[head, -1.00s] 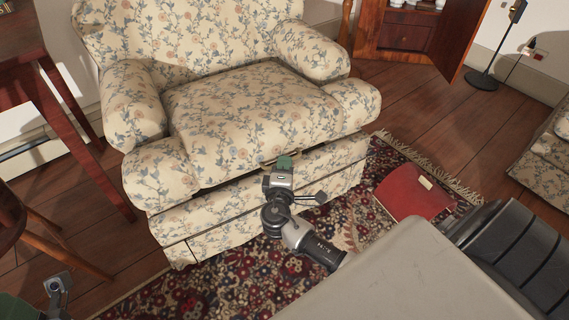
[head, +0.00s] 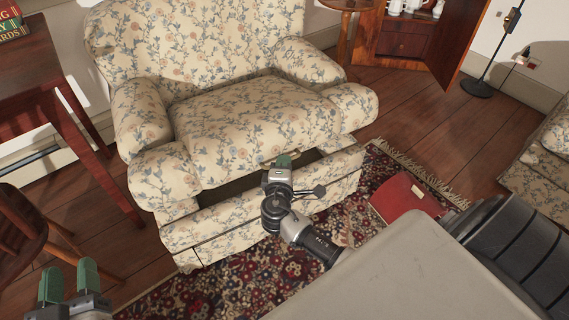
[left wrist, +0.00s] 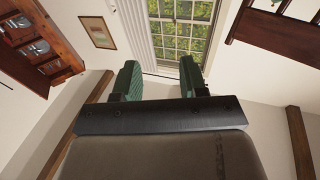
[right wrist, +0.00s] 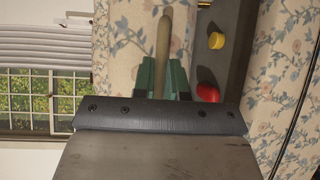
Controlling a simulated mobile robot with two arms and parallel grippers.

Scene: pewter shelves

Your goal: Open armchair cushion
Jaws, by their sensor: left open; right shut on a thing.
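The floral armchair (head: 225,115) stands in the head view, its seat cushion (head: 250,118) in the middle. Below the seat, a floral front panel (head: 215,224) stands out from the chair with a dark gap behind it. My right gripper (head: 284,162) is at the top of this panel, shut on a pale handle (right wrist: 163,45), which shows between its fingers in the right wrist view. My left gripper (head: 69,283) is open and empty at the lower left, away from the chair. Its open fingers also show in the left wrist view (left wrist: 158,80).
A yellow thing (right wrist: 216,40) and a red thing (right wrist: 208,92) show in the opened space. A patterned rug (head: 245,278) lies before the chair, with a red item (head: 405,197) on it. A wooden table (head: 50,75) and a chair (head: 25,240) stand at left.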

